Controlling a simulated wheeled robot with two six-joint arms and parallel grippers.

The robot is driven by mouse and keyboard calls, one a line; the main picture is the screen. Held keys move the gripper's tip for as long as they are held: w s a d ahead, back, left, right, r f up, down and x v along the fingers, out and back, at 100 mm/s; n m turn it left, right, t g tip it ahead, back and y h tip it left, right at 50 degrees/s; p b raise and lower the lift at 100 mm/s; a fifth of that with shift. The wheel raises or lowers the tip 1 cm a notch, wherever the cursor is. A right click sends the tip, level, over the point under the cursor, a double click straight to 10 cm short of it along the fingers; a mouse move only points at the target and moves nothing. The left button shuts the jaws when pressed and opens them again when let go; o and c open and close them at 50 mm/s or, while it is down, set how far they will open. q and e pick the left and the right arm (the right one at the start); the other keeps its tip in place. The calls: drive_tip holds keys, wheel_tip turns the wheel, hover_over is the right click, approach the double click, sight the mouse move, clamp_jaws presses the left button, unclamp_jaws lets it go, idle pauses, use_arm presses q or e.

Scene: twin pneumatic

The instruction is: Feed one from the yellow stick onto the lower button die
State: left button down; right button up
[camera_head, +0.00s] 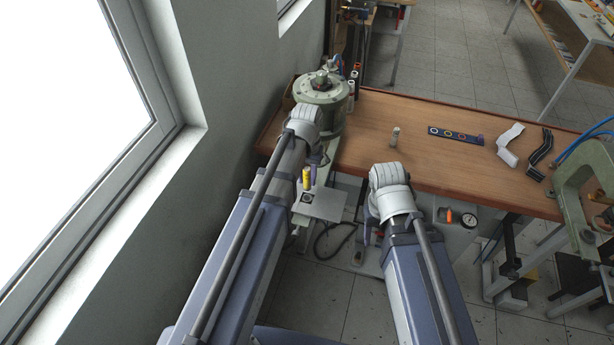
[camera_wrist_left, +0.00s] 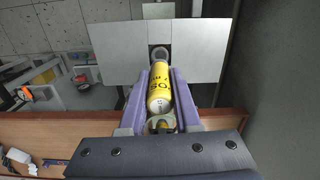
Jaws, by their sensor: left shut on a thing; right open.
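The yellow stick (camera_wrist_left: 159,95) is a yellow tube with dark print, held lengthwise between the purple fingers of my left gripper (camera_wrist_left: 160,82). In the head view the yellow stick (camera_head: 306,176) is upright beside my left gripper (camera_head: 315,164), over a pale plate. The lower button die appears to be the dark square with a round seat (camera_wrist_left: 161,54) just beyond the stick's far end; it also shows in the head view (camera_head: 307,197). I cannot tell whether stick and die touch. My right gripper (camera_head: 368,217) is open, low in front of the bench, partly hidden by its wrist.
A green press frame (camera_head: 572,205) stands at right. The wall is close on the left.

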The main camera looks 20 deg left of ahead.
sight(307, 187)
use_arm(q)
drive_tip(key=shift+f+b, duration=2.1)
drive_tip(key=shift+s+f+b, duration=0.1)
drive_tip(key=shift+f+b, duration=0.35)
idle(0.8)
drive_tip(key=shift+r, duration=0.15)
wheel_tip(307, 187, up, 6)
drive_tip(key=p, duration=0.6)
idle(0.6)
